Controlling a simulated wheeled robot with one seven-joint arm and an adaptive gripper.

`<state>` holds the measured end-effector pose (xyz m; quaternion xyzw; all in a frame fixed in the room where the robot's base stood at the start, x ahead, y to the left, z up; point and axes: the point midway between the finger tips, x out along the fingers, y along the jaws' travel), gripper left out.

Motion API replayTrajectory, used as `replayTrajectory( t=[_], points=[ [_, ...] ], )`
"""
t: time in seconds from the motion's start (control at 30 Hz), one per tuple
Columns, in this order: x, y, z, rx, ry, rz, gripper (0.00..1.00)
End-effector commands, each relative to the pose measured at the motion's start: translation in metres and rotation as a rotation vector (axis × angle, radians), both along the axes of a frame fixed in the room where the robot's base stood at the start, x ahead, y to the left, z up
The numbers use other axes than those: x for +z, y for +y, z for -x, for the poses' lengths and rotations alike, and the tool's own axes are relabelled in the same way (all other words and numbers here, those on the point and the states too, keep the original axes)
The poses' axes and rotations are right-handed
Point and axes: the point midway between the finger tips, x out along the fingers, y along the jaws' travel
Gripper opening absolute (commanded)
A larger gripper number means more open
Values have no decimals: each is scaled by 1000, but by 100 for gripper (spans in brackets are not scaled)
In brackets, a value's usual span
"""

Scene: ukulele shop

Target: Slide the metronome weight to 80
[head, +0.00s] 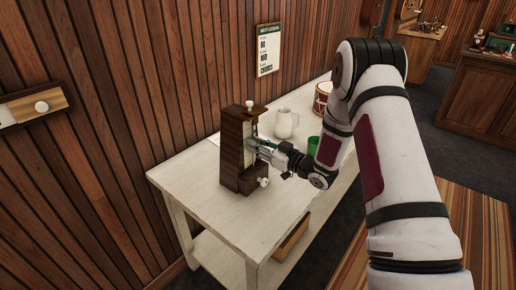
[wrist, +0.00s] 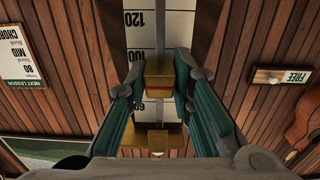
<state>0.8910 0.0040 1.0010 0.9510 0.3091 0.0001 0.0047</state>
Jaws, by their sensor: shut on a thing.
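The dark wooden metronome (head: 233,152) stands upright on the white table, with its pale scale face toward my gripper. In the wrist view the scale (wrist: 160,30) appears upside down, with 120 near the top and 60 lower down. The brass weight (wrist: 159,88) with a red line sits on the scale between these numbers; the marking right beside it is hidden. My gripper (wrist: 158,78) is shut on the weight, one green-padded finger on each side. A wider brass piece (wrist: 153,139) lies beyond the 60 end. In the head view my gripper (head: 261,147) covers the weight.
The white table (head: 215,180) also holds a white pitcher (head: 285,122), a green cup (head: 313,143) and a red drum (head: 323,97) behind the metronome. A lesson poster (head: 268,50) hangs on the plank wall. The table's front left is clear.

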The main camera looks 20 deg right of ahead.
Motion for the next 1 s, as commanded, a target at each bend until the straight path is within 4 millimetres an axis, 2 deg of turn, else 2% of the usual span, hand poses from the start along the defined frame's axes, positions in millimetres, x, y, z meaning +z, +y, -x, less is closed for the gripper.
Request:
replayTrajectory(
  t=[0.03,0.1,0.33,0.37,0.43,0.8,1.0],
  points=[
    [13,-1,1,-1,-7,0,0],
    [17,0,1,-1,-6,1,0],
    [14,0,0,-1,-2,1,0],
    [14,0,0,-1,-2,1,24],
    [14,0,0,-1,-2,1,40],
    [15,-2,2,-1,-3,0,40],
    [15,-17,22,-4,-1,0,40]
  ],
)
